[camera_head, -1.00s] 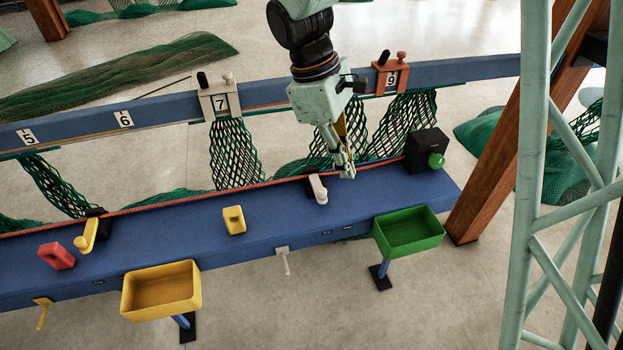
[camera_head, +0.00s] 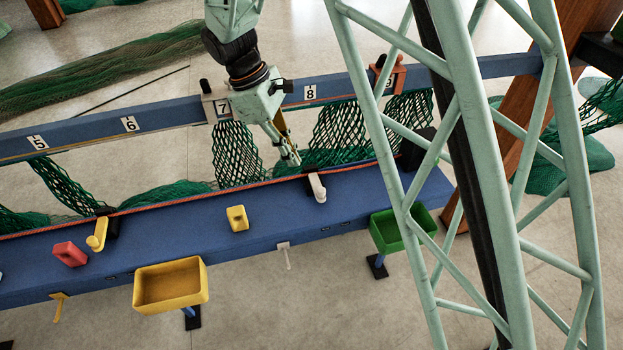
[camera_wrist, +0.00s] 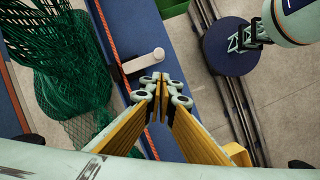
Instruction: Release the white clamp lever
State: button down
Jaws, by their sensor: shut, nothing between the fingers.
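The white clamp lever (camera_head: 318,188) sits on a black block at the far side of the blue bench, beside the orange rope. Its rounded end points toward the bench front. In the wrist view, the white lever (camera_wrist: 144,61) lies just beyond my fingertips, with a knob at its right end. My gripper (camera_head: 292,160) is shut and empty, up and left of the lever in the head view. In the wrist view its fingertips (camera_wrist: 163,88) are together and appear apart from the lever; the height gap is hard to tell.
A yellow clamp (camera_head: 98,234), yellow block (camera_head: 237,218) and red block (camera_head: 70,254) are on the bench. Yellow (camera_head: 204,283) and green (camera_head: 376,239) bins stand in front. Green netting (camera_head: 238,155) hangs behind. My lattice column covers the right side.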

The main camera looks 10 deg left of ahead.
jog(key=shift+w+a+f+p, duration=0.15)
jog(key=shift+a+f+p, duration=0.1)
jog(key=shift+a, duration=0.45)
jog(key=shift+w+a+f+p, duration=0.15)
jog(key=shift+a+f+p, duration=0.05)
jog(key=shift+a, duration=0.5)
jog(key=shift+f, duration=0.1)
send_over(316, 196)
jog(key=a, duration=0.2)
jog(key=shift+f, duration=4.7)
jog(key=shift+w, duration=0.1)
